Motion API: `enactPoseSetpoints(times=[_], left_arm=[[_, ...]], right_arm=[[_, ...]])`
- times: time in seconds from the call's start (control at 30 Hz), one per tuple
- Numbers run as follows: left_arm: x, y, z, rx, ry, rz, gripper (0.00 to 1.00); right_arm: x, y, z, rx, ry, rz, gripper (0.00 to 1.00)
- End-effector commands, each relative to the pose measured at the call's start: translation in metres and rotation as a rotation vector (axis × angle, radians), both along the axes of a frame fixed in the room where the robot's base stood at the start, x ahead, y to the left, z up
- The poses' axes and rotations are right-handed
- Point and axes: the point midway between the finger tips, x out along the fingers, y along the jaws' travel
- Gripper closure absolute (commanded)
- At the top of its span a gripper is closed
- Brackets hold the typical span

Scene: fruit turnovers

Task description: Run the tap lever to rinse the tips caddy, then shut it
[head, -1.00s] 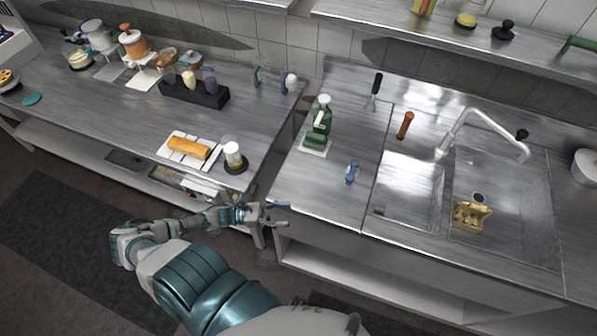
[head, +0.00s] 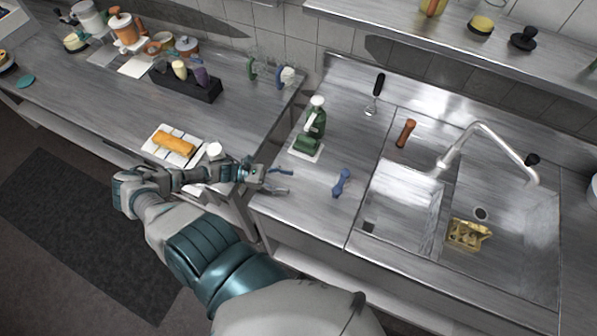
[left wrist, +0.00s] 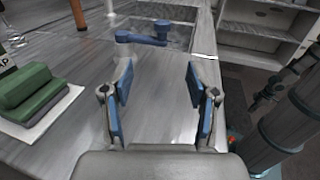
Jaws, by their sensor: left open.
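The yellow tips caddy (head: 467,234) sits in the right sink basin (head: 515,225), near the drain. The silver tap (head: 487,130) arches over the basins; a small black knob (head: 532,159), perhaps its lever, shows beside the spout. No running water is visible. My left gripper (head: 290,181) is open and empty over the front left of the sink counter, well left of the tap. In the left wrist view its blue-padded fingers (left wrist: 160,88) stand apart, with bare counter between them.
A green bottle and sponge (head: 313,130) stand on a white mat. A brown handle (head: 405,133) stands behind the left basin (head: 402,205). A gap separates the two counters.

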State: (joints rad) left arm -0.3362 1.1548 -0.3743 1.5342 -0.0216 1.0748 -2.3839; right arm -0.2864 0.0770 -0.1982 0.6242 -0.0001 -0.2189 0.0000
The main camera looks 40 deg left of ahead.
Motion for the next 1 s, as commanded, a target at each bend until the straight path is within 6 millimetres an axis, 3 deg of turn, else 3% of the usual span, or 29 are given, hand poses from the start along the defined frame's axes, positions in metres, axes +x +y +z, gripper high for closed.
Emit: enactPoseSetpoints(times=[0.37, 0.73, 1.0], left_arm=[[0.020, -0.031, -0.002, -0.004, -0.001, -0.002, 0.41], [0.048, -0.080, -0.001, -0.005, -0.002, -0.001, 0.41], [0.068, -0.115, -0.001, -0.004, 0.000, 0.000, 0.41]], right_arm=[[-0.026, 0.001, -0.012, -0.001, 0.036, 0.002, 1.00], [-0.011, -0.003, -0.025, -0.004, 0.015, 0.004, 1.00], [-0.012, -0.003, -0.030, -0.004, 0.016, 0.004, 1.00]])
